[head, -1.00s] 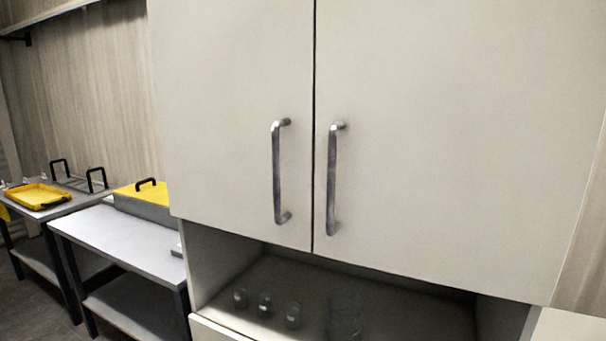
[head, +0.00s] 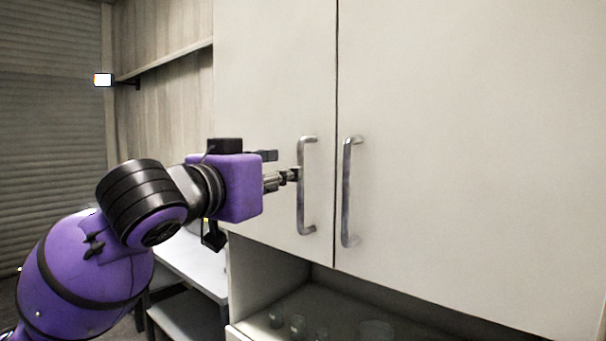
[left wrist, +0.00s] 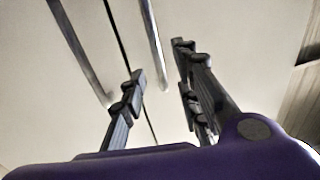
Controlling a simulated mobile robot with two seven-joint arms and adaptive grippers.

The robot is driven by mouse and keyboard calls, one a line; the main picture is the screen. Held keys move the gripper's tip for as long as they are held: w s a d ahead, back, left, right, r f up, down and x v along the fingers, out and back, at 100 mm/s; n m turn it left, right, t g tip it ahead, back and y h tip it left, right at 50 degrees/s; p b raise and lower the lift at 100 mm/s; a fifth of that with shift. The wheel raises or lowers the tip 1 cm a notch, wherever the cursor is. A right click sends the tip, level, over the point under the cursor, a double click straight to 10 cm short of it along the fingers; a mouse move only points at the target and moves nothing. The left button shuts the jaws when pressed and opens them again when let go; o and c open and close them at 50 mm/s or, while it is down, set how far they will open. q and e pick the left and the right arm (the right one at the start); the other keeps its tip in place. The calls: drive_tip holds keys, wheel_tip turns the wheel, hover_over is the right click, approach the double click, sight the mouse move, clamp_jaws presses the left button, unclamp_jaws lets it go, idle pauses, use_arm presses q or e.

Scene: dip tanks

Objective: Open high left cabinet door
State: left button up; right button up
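The high left cabinet door (head: 270,90) is a flat cream panel, closed flush beside the right door (head: 450,130). Its upright metal bar handle (head: 302,188) is near the door's right edge. My left gripper (head: 283,166) comes in from the left, its fingertips close to the upper part of that handle. In the left wrist view the gripper (left wrist: 160,62) is open, fingers apart, with one handle bar (left wrist: 153,45) showing between the fingertip lines. I cannot tell whether a finger touches the handle. My right gripper is not in view.
The right door's handle (head: 348,190) is a short way right of the left one. Below is an open shelf niche (head: 255,285) with several glasses. A grey table (head: 195,262) stands behind my left arm, and a wall shelf (head: 170,62) is at left.

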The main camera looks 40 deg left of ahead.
use_arm(q)
drive_tip(key=w, duration=0.7)
drive_tip(key=shift+a, duration=0.25)
clamp_jaws()
